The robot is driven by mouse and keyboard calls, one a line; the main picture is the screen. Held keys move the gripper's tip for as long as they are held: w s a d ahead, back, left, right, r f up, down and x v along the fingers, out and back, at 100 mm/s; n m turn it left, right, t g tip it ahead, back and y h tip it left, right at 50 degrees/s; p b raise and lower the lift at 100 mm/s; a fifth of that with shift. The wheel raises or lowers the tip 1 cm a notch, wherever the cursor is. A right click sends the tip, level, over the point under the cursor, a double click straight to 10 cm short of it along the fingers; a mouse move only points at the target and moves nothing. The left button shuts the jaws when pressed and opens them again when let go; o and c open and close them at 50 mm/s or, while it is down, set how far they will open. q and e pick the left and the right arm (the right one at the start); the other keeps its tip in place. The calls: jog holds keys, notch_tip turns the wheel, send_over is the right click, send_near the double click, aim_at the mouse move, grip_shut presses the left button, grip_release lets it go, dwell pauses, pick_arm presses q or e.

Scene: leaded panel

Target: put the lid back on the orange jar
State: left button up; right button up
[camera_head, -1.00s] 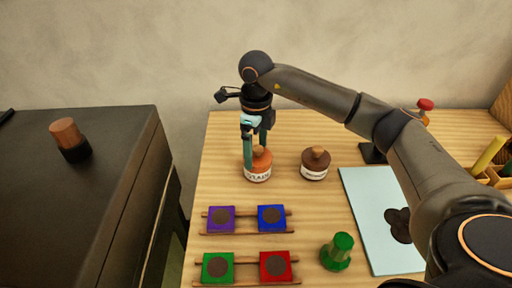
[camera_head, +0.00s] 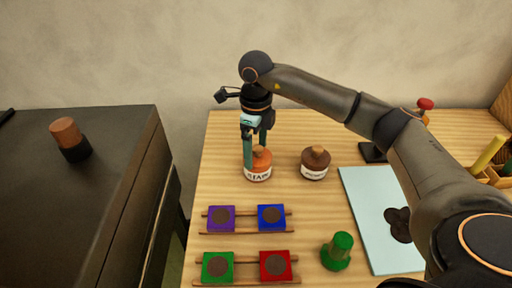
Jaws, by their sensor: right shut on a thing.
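The orange jar (camera_head: 258,173) stands upright on the wooden table, with a white label on its front. Its orange lid (camera_head: 262,158) with a rounded knob sits at the jar's top; I cannot tell whether it is fully seated. My right gripper (camera_head: 256,158) points straight down over the jar, its teal fingers shut on the lid. The fingers hide part of the lid and of the jar's left side. My left gripper is not in view.
A brown jar (camera_head: 315,164) with a knobbed lid stands just right. Purple, blue, green and red squares (camera_head: 221,218) lie on wooden rails in front. A green stamp-like piece (camera_head: 338,251) and a pale blue sheet (camera_head: 365,215) lie right. A dark cabinet (camera_head: 100,190) stands left.

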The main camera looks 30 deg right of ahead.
jog(key=shift+f, duration=0.1)
dwell(0.8)
jog(key=o, duration=1.1)
jog(key=shift+r+p, duration=2.7)
jog(key=shift+r, duration=0.85)
grip_shut()
